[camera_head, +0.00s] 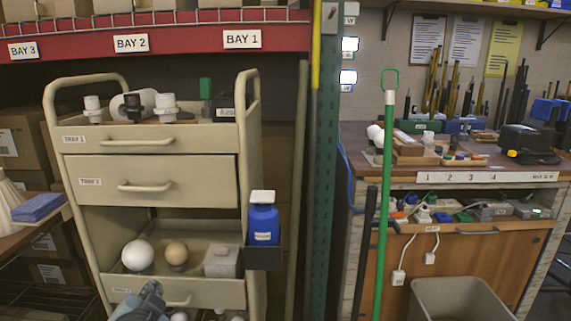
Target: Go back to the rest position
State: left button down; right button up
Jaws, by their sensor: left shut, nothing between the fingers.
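My left gripper (151,292) shows at the bottom of the head view, low in front of the cart's bottom tray. It is shut and I see nothing held in it. The beige cart (150,139) stands behind it, with two closed-looking drawers and an open lower tray. My right gripper is not in view.
The lower tray holds a white globe (138,255), a tan ball (177,253) and a grey box (222,261). A blue bottle (263,220) sits in a side holder. A workbench (480,178), a green pole (384,220) and a grey bin (459,300) stand at right.

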pick_arm(q)
jog(key=s+f+n+g+h, duration=0.15)
jog(key=s+f+g, duration=0.35)
jog(key=s+f, duration=0.6)
jog(key=s+f+n+g+h, duration=0.1)
jog(key=s+f+n+g, duration=0.4)
jog(key=s, duration=1)
notch_tip(320, 180, down, 10)
jog(key=w+m+p, duration=0.1)
jog(key=m+p, duration=0.1)
jog(key=p, duration=0.1)
jog(key=shift+w+a, duration=0.15)
jog(key=shift+w, duration=0.05)
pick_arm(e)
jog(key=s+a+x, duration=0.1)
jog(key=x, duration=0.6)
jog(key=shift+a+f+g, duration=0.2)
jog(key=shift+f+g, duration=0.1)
